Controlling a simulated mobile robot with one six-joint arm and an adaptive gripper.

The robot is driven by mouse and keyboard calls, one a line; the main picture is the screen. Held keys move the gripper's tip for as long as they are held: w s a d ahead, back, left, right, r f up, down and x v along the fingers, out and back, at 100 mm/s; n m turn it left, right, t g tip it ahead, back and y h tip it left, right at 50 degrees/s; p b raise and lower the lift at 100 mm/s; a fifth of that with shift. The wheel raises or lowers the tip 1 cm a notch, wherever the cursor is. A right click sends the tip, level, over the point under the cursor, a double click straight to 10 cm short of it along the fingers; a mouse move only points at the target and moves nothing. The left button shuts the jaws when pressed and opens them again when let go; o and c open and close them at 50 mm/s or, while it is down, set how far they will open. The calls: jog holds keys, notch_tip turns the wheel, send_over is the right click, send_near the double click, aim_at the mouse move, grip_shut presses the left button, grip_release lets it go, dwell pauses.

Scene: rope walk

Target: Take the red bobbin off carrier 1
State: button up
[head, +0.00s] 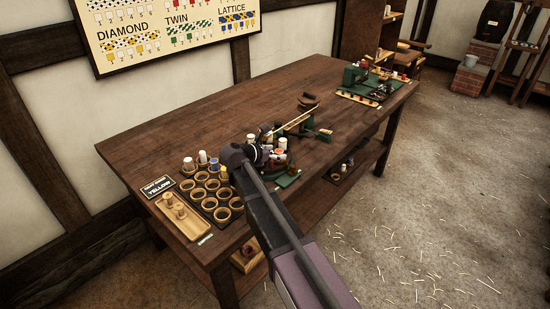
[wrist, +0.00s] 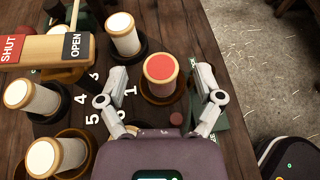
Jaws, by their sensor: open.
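The red-topped bobbin (wrist: 160,68) stands upright on carrier 1 (wrist: 158,95), beside the white number 1, in the wrist view. My gripper (wrist: 161,76) is open, with one finger on the left and one on the right of the bobbin. Small gaps show between the fingers and the bobbin, which I do not hold. In the head view my arm reaches over the braiding machine and hides much of it; I cannot pick out the red bobbin there with certainty.
Cream bobbins stand close by at the upper left (wrist: 122,30), left (wrist: 34,97) and lower left (wrist: 55,156). A wooden SHUT/OPEN piece (wrist: 48,49) juts in near the top. A dark cup rack (head: 207,190) and a wooden peg tray (head: 183,216) occupy the table's near left end.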

aim_at(276, 152)
dwell(0.4)
jog(key=c, duration=1.1)
jog(key=shift+r, duration=0.1)
notch_tip(276, 152, up, 3)
jog(key=p, duration=0.3)
jog(key=shift+r, duration=0.15)
jog(key=s+a, duration=0.1)
jog(key=s, duration=0.4)
jog(key=s+a+r+p, duration=0.1)
jog(key=s, duration=0.4)
jog(key=s+a+p, duration=0.1)
jog(key=s, duration=0.4)
jog(key=shift+s+a+r, duration=0.15)
jog(key=shift+s+r, duration=0.1)
jog(key=shift+s, duration=0.1)
